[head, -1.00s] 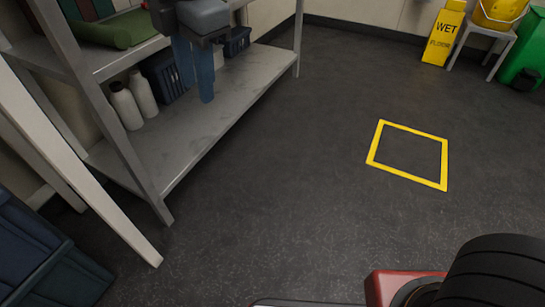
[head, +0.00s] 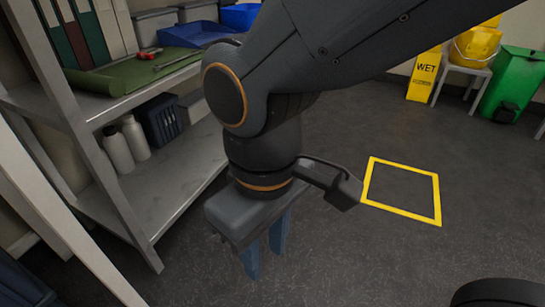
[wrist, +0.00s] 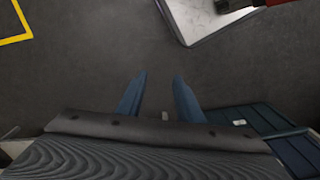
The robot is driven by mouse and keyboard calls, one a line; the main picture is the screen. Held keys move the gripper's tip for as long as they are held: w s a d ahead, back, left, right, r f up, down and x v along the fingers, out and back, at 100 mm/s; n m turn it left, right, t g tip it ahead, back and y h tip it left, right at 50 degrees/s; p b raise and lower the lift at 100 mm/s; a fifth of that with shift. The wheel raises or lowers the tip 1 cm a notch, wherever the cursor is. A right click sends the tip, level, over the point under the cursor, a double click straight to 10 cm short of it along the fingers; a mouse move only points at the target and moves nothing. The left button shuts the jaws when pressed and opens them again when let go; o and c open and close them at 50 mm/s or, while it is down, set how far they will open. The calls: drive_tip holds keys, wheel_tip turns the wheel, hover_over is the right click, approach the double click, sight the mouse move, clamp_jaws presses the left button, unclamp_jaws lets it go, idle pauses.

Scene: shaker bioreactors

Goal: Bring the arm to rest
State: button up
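My gripper (head: 265,265) hangs below my arm in the head view, pointing down over the open floor in front of the shelf. Its two blue fingers are apart with nothing between them. The wrist view also shows the gripper (wrist: 160,80) with a clear gap between the fingers and bare dark floor beyond. My arm crosses the middle of the head view and hides part of the shelf and floor behind it.
A metal shelf (head: 170,205) stands at left, with white bottles (head: 127,145), binders and a green mat (head: 125,75). A yellow floor square (head: 400,212), wet floor sign (head: 424,75) and green bin (head: 512,85) are at right. A dark blue crate (wrist: 265,120) lies lower right in the wrist view.

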wheel_tip(320, 180, up, 12)
drive_tip(key=m+y+p, duration=0.1)
drive_tip(key=m+p, duration=0.2)
drive_tip(key=p, duration=0.8)
drive_tip(key=d+r+m+p, duration=0.2)
drive_tip(key=d+r+p, duration=0.5)
drive_tip(key=r+p, duration=0.3)
drive_tip(key=d+r+m+p, duration=0.3)
drive_tip(key=d+r+p, duration=0.4)
drive_tip(key=p, duration=0.9)
drive_tip(key=d+r+m+h+p, duration=0.1)
drive_tip(key=d+r+m+p, duration=0.1)
drive_tip(key=d+r+p, duration=0.5)
wheel_tip(320, 180, up, 7)
drive_tip(key=p, duration=0.6)
drive_tip(key=shift+d+p, duration=0.35)
